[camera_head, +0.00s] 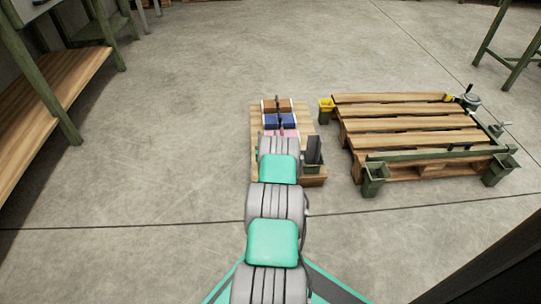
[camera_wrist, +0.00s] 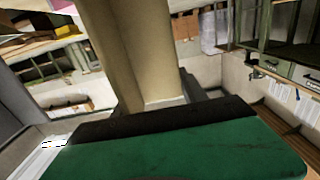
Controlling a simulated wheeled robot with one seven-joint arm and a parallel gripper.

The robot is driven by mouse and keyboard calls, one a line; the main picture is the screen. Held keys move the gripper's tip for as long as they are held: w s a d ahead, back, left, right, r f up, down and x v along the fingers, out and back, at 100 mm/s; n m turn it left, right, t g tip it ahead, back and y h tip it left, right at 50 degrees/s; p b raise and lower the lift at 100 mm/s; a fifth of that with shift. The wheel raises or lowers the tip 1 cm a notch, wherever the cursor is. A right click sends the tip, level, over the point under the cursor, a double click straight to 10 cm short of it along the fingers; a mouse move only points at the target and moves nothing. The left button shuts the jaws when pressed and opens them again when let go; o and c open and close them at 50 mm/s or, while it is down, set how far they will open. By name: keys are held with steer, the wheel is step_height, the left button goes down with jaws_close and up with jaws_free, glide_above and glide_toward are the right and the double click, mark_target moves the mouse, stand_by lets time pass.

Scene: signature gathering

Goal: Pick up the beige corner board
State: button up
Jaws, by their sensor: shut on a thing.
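The beige corner board (camera_wrist: 140,50) stands large in the upper middle of the wrist view, as a long angled strip with a fold along its length. My gripper (camera_wrist: 158,99) is shut on its lower part, with a dark finger on each side. The green gripper body fills the bottom of the wrist view. In the head view my own arm covers the gripper, and I cannot make out the board there.
A small wooden pallet (camera_head: 257,118) ahead carries brown, blue (camera_head: 272,121) and pink items and a dark upright piece (camera_head: 313,150). A larger pallet (camera_head: 400,124) with green corner holders stands to its right. A wooden bench (camera_head: 60,85) is at left. Concrete floor between is clear.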

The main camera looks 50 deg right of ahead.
jaws_close()
